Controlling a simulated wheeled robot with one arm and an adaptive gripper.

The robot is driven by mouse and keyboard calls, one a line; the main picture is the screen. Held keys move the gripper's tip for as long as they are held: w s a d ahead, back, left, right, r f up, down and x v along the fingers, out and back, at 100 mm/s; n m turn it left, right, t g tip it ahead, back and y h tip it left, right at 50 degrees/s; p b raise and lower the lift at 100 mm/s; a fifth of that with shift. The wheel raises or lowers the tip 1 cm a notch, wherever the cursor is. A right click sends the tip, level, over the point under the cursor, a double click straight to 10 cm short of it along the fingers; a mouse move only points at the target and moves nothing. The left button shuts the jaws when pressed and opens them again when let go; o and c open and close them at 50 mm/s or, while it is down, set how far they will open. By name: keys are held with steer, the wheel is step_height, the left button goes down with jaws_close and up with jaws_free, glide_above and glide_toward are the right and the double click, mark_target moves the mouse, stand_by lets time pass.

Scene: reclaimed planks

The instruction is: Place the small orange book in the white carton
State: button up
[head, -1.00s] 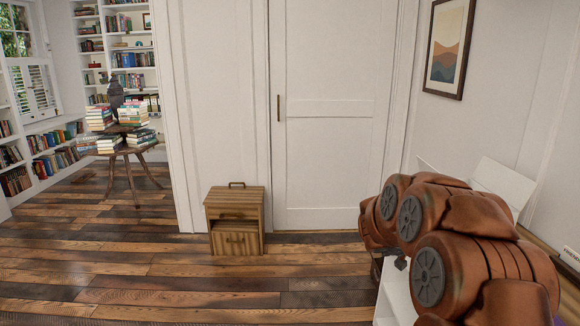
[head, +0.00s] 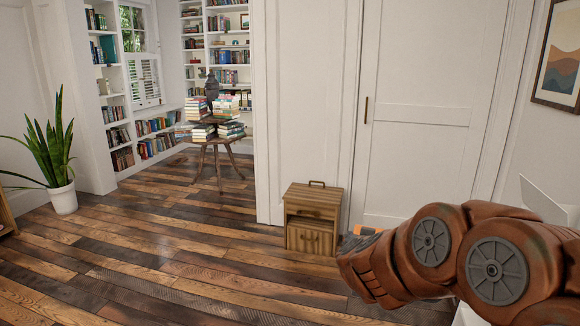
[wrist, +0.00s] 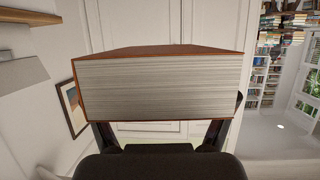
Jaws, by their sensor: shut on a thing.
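The small orange book (wrist: 158,88) fills the middle of the wrist view, its pale page edges facing the camera and a strip of orange cover showing above. My gripper (wrist: 160,138) is shut on it, with dark fingers at both lower sides. In the head view a small bit of orange (head: 365,231) shows past my arm, and the gripper itself is mostly hidden there. The white carton (head: 548,203) is at the right edge of the head view, with raised flaps showing behind my arm. Its inside is hidden.
A wooden cabinet (head: 312,220) stands by the white door (head: 418,110). A round table (head: 215,140) stacked with books is further back. A potted plant (head: 62,170) stands at the left. The plank floor (head: 170,260) between is clear.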

steer(key=shift+s+a+n, duration=0.1)
steer(key=shift+a+n, duration=0.2)
steer(key=shift+a, duration=0.75)
steer(key=shift+r+p, duration=0.5)
steer(key=shift+p, duration=0.05)
step_height(320, 180, up, 14)
steer(key=p, duration=1.4)
steer(key=shift+d, duration=0.2)
